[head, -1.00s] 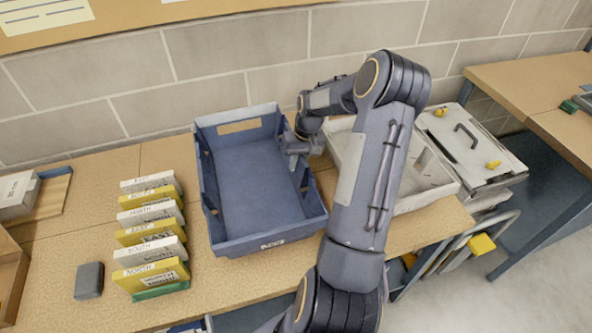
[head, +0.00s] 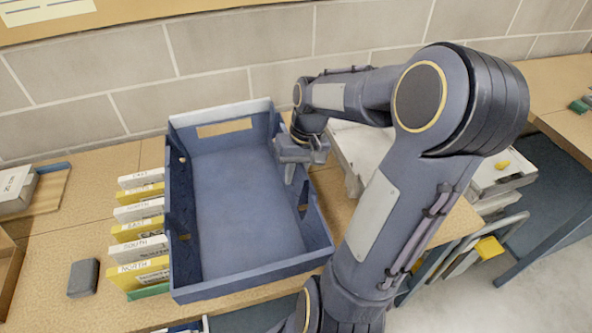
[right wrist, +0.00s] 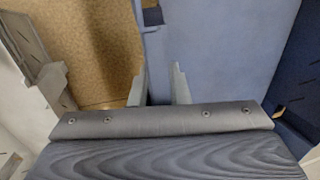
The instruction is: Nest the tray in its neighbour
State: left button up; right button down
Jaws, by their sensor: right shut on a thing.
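The blue tray (head: 250,212) is upright and empty, with cut-outs in its walls. It appears raised above the bench and hides part of the row of yellow and white blocks. My right gripper (head: 301,166) is shut on the tray's right wall; in the right wrist view its fingers (right wrist: 160,88) straddle the wall of the blue tray (right wrist: 222,45). A whitish tray (head: 352,150) stands to the right on the bench, mostly hidden behind my right arm; its edge shows in the right wrist view (right wrist: 15,80). My left gripper is not in view.
The yellow and white blocks (head: 140,228) stand close at the blue tray's left. A small dark block (head: 83,278) lies further left. A block wall (head: 100,95) rises behind the bench. A lidded box (head: 508,170) stands right of the whitish tray.

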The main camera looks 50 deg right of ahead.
jog(key=shift+r, duration=0.1)
notch_tip(320, 180, up, 4)
jog(key=p, duration=0.3)
jog(key=shift+p, duration=0.35)
dwell(0.7)
jog(key=shift+s+d, duration=0.1)
jog(key=shift+d, duration=0.5)
jog(key=s+d+p, duration=0.2)
jog(key=s+d, duration=0.1)
jog(key=d, duration=0.8)
jog(key=shift+s+d, duration=0.15)
jog(key=shift+d, duration=0.05)
